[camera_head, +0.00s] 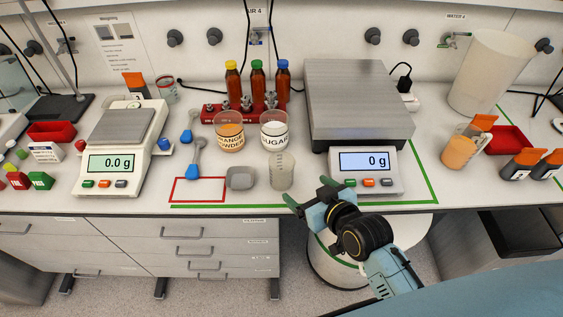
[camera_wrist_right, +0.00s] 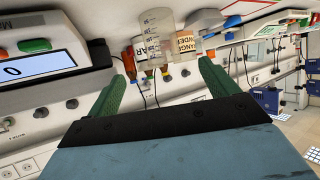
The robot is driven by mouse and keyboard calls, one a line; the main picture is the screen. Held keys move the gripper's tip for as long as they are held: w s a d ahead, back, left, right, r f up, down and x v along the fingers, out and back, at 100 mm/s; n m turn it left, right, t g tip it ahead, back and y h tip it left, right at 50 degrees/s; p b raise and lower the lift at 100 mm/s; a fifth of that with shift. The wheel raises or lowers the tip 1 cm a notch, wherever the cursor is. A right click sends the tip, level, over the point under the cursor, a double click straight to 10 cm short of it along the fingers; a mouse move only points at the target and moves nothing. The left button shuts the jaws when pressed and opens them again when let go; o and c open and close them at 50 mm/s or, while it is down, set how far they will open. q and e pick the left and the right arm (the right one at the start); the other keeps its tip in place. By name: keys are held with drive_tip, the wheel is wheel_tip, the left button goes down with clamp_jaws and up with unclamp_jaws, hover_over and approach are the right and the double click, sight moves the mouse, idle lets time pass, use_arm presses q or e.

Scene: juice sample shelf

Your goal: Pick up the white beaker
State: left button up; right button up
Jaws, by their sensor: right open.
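A whitish translucent beaker (camera_head: 282,172) with graduation marks stands upright near the counter's front edge, in front of the sugar cup. It also shows in the right wrist view (camera_wrist_right: 157,38), ahead of and between the fingertips, upside down in that picture. My right gripper (camera_head: 308,193) is open and empty at the counter's front edge, just right of and nearer than the beaker, apart from it. Its green fingers also show in the right wrist view (camera_wrist_right: 163,70). My left gripper is not in view.
The sugar cup (camera_head: 274,127) and orange powder cup (camera_head: 229,133) stand behind the beaker. A large scale (camera_head: 366,172) stands close on the right. A red-outlined area (camera_head: 198,190) on the counter is bare.

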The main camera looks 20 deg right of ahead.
sight(289, 170)
drive_tip(key=shift+t, duration=0.4)
drive_tip(key=x, duration=0.5)
drive_tip(key=r+x, duration=0.1)
drive_tip(key=x, duration=0.2)
drive_tip(key=shift+w, duration=0.25)
drive_tip(key=shift+f+x, duration=0.2)
drive_tip(key=shift+x, duration=1.2)
drive_tip(key=shift+f+x, duration=0.2)
drive_tip(key=shift+x, duration=1.15)
drive_tip(key=shift+s+a, duration=0.15)
drive_tip(key=shift+s, duration=0.05)
drive_tip(key=c, duration=1.1)
